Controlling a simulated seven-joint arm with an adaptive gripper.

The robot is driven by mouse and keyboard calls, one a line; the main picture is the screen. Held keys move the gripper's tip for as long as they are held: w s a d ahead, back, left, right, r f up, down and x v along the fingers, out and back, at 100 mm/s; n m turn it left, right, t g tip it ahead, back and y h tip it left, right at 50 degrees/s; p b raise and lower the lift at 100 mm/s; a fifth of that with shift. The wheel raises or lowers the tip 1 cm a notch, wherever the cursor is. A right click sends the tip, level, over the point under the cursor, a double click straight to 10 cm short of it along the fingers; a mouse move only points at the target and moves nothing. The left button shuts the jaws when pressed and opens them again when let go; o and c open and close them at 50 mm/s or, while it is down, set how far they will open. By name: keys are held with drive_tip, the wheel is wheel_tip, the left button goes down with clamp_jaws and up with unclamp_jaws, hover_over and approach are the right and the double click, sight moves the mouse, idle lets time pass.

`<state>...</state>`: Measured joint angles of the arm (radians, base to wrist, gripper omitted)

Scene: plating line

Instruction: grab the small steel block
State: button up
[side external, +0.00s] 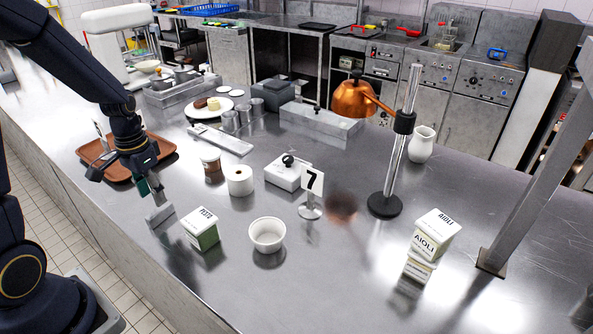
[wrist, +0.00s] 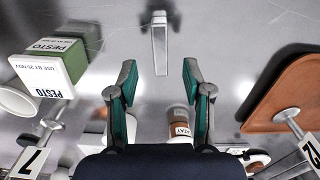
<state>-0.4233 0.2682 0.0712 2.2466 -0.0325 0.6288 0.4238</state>
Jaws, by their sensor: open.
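The small steel block (side external: 159,215) stands on the steel counter near its front edge, just left of the pesto box. In the wrist view the block (wrist: 160,50) shows as a narrow grey upright shape, centred left to right between the fingers and a little beyond their tips. My gripper (side external: 149,187) is just above the block in the side view. Its two fingers with teal pads are spread apart and empty in the wrist view (wrist: 159,72). The side view does not clearly show the gap between fingers and block.
The green and white pesto box (side external: 201,229) is close on the right of the block. A brown tray (side external: 118,172) lies behind my gripper.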

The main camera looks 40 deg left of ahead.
sight(159, 209)
drive_tip(key=shift+w+f, duration=0.1)
drive_tip(key=shift+f, duration=3)
clamp_jaws()
